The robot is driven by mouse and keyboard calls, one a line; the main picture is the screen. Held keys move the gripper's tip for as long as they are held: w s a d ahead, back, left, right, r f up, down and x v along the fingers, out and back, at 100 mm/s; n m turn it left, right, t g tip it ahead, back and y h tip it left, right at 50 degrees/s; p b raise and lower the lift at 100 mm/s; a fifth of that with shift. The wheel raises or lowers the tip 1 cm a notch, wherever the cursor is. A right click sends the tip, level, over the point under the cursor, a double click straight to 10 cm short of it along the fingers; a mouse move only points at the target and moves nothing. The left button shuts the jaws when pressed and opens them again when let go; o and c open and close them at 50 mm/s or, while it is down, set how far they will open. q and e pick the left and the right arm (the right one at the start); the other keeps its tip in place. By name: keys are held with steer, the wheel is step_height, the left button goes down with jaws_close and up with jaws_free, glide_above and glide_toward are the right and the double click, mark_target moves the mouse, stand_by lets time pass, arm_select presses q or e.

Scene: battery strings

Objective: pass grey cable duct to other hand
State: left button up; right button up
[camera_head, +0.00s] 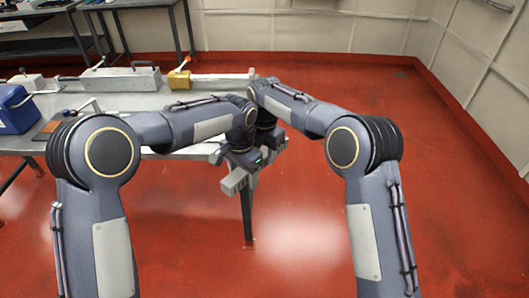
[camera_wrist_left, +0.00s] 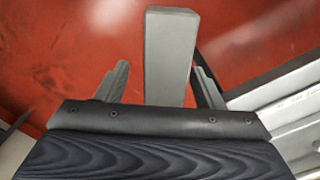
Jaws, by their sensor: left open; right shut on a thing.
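The grey cable duct (camera_wrist_left: 170,55) is a plain light grey bar in the left wrist view. It stands between the two spread fingers of my left gripper (camera_wrist_left: 160,80), with gaps on both sides. In the head view the duct (camera_head: 236,181) shows as a short grey piece at the grippers, in front of the table edge. My left gripper (camera_head: 242,161) is open around it and is the lower one. My right gripper (camera_head: 268,140) is shut on the duct, close above and to the right of my left. Its fingers are largely hidden.
A grey metal table (camera_head: 135,103) lies behind my arms. On it are a grey toolbox (camera_head: 122,79), a blue box (camera_head: 15,108) and a yellow object (camera_head: 179,80). The red floor (camera_head: 450,190) on the right is clear.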

arm_select(q)
steer(key=shift+r, duration=0.1)
step_height(320, 180, up, 12)
steer(key=s+a+r+n+t+h, duration=0.1)
steer(key=s+a+r+n, duration=0.15)
steer(key=s+a, duration=0.45)
steer(key=s+a+f+n+t+h, duration=0.1)
steer(key=s+a+n+t, duration=0.15)
steer(key=s+a, duration=0.45)
steer(key=s+a+f+n+t+h, duration=0.1)
steer(key=s+a+n, duration=0.3)
steer(key=s, duration=0.5)
steer(key=s+f+n+t, duration=0.1)
steer(key=s+f, duration=0.3)
steer(key=s, duration=0.2)
steer(key=shift+s+f+n+h, duration=0.15)
steer(key=shift+f+n+h, duration=0.15)
steer(key=shift+h, duration=0.1)
